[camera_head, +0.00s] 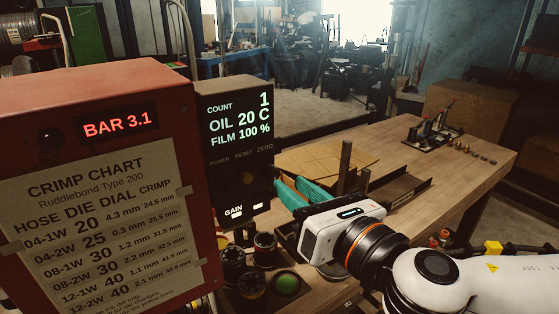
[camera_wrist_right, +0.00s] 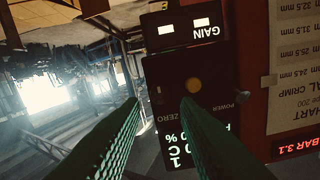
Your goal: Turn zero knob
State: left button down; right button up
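The dark control box (camera_head: 236,140) stands at the right side of the red crimper, with small POWER, RESET and ZERO labels under its lit display. An amber round control (camera_head: 247,178) shows below the labels; it also shows in the right wrist view (camera_wrist_right: 193,86). The zero knob, on the ZERO side of the panel, is too dark to make out clearly. My right gripper (camera_head: 280,184) is close to the box's right edge, its green fingers pointing at the panel. In the right wrist view the fingers (camera_wrist_right: 162,100) are apart with nothing seen between them. My left gripper is out of view.
The red crimper (camera_head: 150,80) with its crimp chart (camera_head: 95,215) fills the left. Black dies (camera_head: 265,248) and a green button (camera_head: 287,284) are below the box. Metal posts (camera_head: 345,165) stand behind my right gripper.

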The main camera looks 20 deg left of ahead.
aim_at(275, 175)
jog(key=shift+p+x, duration=0.65)
jog(key=shift+x, duration=1.65)
grip_shut()
jog(key=shift+f, duration=0.1)
